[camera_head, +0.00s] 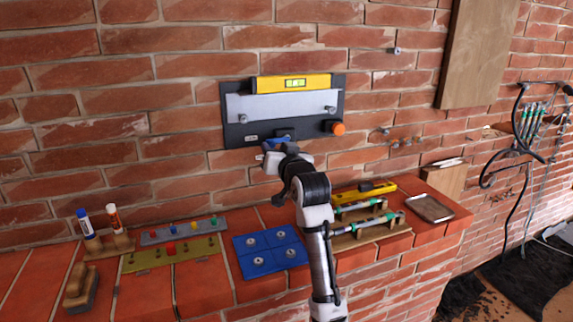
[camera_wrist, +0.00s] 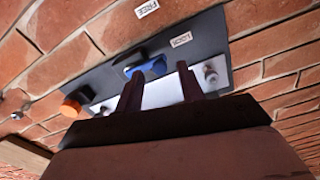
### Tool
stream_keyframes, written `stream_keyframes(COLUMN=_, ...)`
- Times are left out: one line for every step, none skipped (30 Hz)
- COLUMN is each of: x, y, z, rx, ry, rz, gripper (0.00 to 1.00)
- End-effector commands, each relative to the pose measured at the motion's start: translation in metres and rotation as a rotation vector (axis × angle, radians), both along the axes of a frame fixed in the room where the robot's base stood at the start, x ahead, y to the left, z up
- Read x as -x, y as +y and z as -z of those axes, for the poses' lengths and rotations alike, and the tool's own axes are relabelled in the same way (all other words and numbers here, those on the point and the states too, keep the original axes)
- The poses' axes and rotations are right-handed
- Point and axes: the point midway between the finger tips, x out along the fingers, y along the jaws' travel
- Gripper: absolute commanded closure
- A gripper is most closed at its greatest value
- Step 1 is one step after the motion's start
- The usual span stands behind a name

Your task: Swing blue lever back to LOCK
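The blue lever (camera_head: 283,139) is low on a dark wall plate (camera_head: 232,107), partly hidden by my gripper (camera_head: 270,154) in the head view. In the wrist view the blue lever (camera_wrist: 148,68) lies beyond my gripper's fingertips (camera_wrist: 159,72), nearer the left finger. The two dark fingers stand apart with nothing visibly held between them. I cannot tell whether a finger touches the lever. The LOCK label (camera_wrist: 181,39) is on the plate beside the lever. The FREE label (camera_wrist: 147,8) is farther off, at the wrist view's top edge.
An orange knob (camera_head: 338,128) sticks out at the plate's lower right. A yellow level (camera_head: 292,83) rests atop a pale bar (camera_head: 280,107). The brick ledge below holds a blue pad (camera_head: 268,253), a tool rack (camera_head: 365,232) and a metal tray (camera_head: 430,208).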

Motion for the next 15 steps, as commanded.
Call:
stream_keyframes(x=0.011, y=-0.004, z=0.004, rx=-0.001, ry=-0.003, rz=0.001, gripper=0.61)
stream_keyframes(x=0.017, y=-0.006, z=0.004, rx=-0.001, ry=-0.004, rz=0.001, gripper=0.61)
stream_keyframes(x=0.027, y=-0.009, z=0.004, rx=-0.001, ry=-0.004, rz=0.001, gripper=0.61)
stream_keyframes(x=0.034, y=-0.011, z=0.004, rx=-0.001, ry=-0.004, rz=0.002, gripper=0.61)
stream_keyframes(x=0.041, y=-0.014, z=0.004, rx=-0.001, ry=-0.004, rz=0.002, gripper=0.61)
stream_keyframes(x=0.049, y=-0.017, z=0.004, rx=0.000, ry=-0.004, rz=0.002, gripper=0.61)
stream_keyframes(x=0.056, y=-0.019, z=0.004, rx=0.000, ry=-0.004, rz=0.002, gripper=0.61)
stream_keyframes(x=0.062, y=-0.021, z=0.004, rx=0.000, ry=-0.003, rz=0.002, gripper=0.61)
stream_keyframes(x=0.071, y=-0.023, z=0.003, rx=0.000, ry=-0.004, rz=0.001, gripper=0.61)
stream_keyframes(x=0.076, y=-0.025, z=0.003, rx=0.000, ry=-0.003, rz=0.001, gripper=0.61)
stream_keyframes(x=0.081, y=-0.027, z=0.003, rx=0.001, ry=-0.004, rz=0.002, gripper=0.61)
stream_keyframes(x=0.088, y=-0.029, z=0.003, rx=0.001, ry=-0.003, rz=0.003, gripper=0.61)
stream_keyframes(x=0.092, y=-0.030, z=0.002, rx=0.000, ry=-0.003, rz=0.003, gripper=0.61)
stream_keyframes(x=0.095, y=-0.032, z=0.002, rx=-0.001, ry=-0.002, rz=0.001, gripper=0.61)
stream_keyframes(x=0.100, y=-0.033, z=0.002, rx=-0.001, ry=-0.002, rz=0.000, gripper=0.61)
